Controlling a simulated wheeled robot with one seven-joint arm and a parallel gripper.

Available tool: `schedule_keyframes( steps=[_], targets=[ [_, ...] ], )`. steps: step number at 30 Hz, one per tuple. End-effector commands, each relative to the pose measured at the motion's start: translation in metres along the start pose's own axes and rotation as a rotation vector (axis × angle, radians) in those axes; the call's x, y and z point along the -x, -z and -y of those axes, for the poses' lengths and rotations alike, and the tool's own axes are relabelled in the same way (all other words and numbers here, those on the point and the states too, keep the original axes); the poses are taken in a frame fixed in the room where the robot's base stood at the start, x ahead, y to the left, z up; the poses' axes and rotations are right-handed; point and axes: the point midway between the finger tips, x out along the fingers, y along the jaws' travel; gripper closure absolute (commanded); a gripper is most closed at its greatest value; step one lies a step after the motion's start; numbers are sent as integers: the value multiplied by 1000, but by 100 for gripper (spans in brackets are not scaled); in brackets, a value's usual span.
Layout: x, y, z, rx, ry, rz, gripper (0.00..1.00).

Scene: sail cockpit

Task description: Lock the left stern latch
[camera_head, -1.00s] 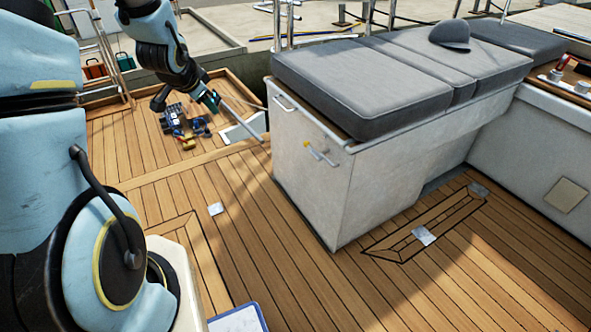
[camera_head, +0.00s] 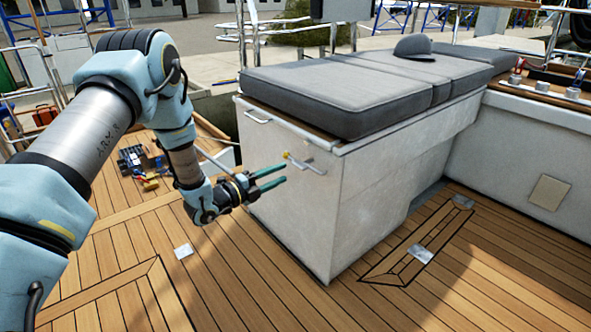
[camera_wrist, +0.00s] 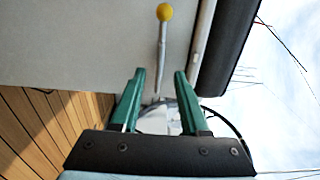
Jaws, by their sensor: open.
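The latch (camera_head: 305,164) is a metal lever with a yellow knob on the end wall of the white cushioned bench. In the wrist view the lever (camera_wrist: 162,48) hangs from its yellow knob at the top, ahead of and between my finger lines. My gripper (camera_head: 284,175) is open and empty, with its green fingers pointing at the bench wall just below and left of the lever. In the wrist view my gripper (camera_wrist: 160,72) has its two fingertips spread either side of the lever's lower end. Whether they touch it I cannot tell.
A metal handle (camera_head: 258,118) sits higher on the bench wall, left of the latch. Grey cushions (camera_head: 330,90) cover the bench top, with a cap (camera_head: 413,47) on them. Dark gear (camera_head: 140,158) lies on the deck behind my arm. The planked deck before the bench is clear.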

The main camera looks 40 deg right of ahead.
Motion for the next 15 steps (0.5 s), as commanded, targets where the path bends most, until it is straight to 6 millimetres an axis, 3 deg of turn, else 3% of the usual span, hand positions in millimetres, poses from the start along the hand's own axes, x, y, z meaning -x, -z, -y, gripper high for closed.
schedule_keyframes(
  steps=[9,15],
  targets=[
    [-58,0,0,2,1,-1,55],
    [-77,0,-1,2,-1,1,55]
  ],
)
